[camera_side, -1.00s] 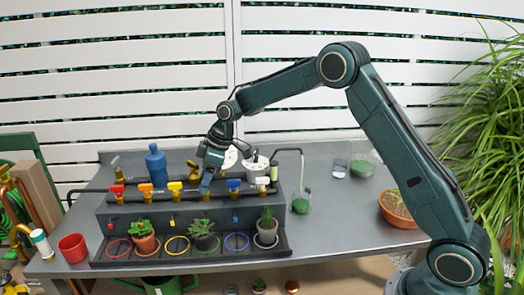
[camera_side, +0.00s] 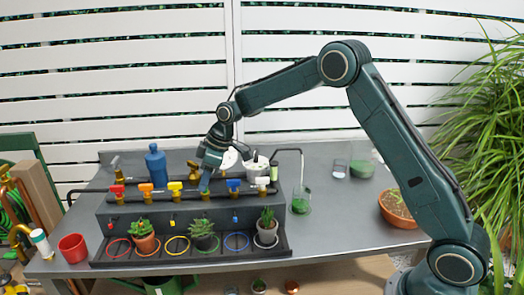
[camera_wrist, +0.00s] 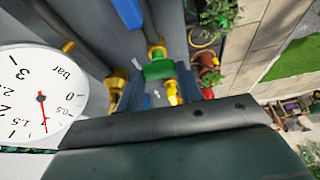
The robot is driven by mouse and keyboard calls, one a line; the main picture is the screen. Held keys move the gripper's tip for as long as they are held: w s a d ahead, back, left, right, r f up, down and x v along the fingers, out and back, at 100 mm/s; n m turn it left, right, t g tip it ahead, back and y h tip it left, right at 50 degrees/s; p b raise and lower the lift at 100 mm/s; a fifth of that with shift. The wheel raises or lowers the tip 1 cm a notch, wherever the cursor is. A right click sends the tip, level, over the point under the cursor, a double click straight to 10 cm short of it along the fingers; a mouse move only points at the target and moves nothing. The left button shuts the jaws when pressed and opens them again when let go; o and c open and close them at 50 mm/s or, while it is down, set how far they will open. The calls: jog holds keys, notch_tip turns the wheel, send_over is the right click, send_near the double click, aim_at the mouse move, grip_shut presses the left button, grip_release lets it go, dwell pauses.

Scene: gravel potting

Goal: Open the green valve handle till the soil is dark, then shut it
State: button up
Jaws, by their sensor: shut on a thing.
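My gripper (camera_side: 205,184) is at the green valve on the pipe manifold, between the yellow handle (camera_side: 175,186) and the blue handle (camera_side: 234,184). In the wrist view the green valve handle (camera_wrist: 158,69) lies between the fingers of my gripper (camera_wrist: 158,88), which are shut on it. In the side view my fingers hide the handle. A dark pot with a green plant (camera_side: 202,236) stands at the green ring below this valve. Its soil is too small and covered by leaves to judge.
A red handle (camera_side: 117,191) and an orange handle (camera_side: 146,188) are further left on the manifold. A terracotta pot (camera_side: 145,242) and a pale pot (camera_side: 266,236) stand on the black tray (camera_side: 190,258). A blue bottle (camera_side: 156,164) stands behind. A gauge (camera_wrist: 38,95) shows beside my gripper.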

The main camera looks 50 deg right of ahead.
jog(key=m, duration=0.2)
jog(key=m+t+h, duration=0.1)
jog(key=m, duration=0.1)
jog(key=shift+a+m, duration=0.2)
jog(key=shift+m, duration=0.1)
jog(key=m+h, duration=0.2)
jog(key=m, duration=0.2)
jog(key=shift+a, duration=0.1)
jog(key=m, duration=0.2)
jog(key=m+h, duration=0.1)
jog(key=m, duration=0.1)
jog(key=shift+a+h, duration=0.1)
jog(key=shift+h, duration=0.2)
jog(key=shift+m+g+h, duration=0.6)
jog(key=shift+m+h, duration=0.1)
jog(key=shift+m, duration=1.6)
jog(key=o, duration=1)
jog(key=v, duration=1.4)
jog(key=shift+w, duration=0.1)
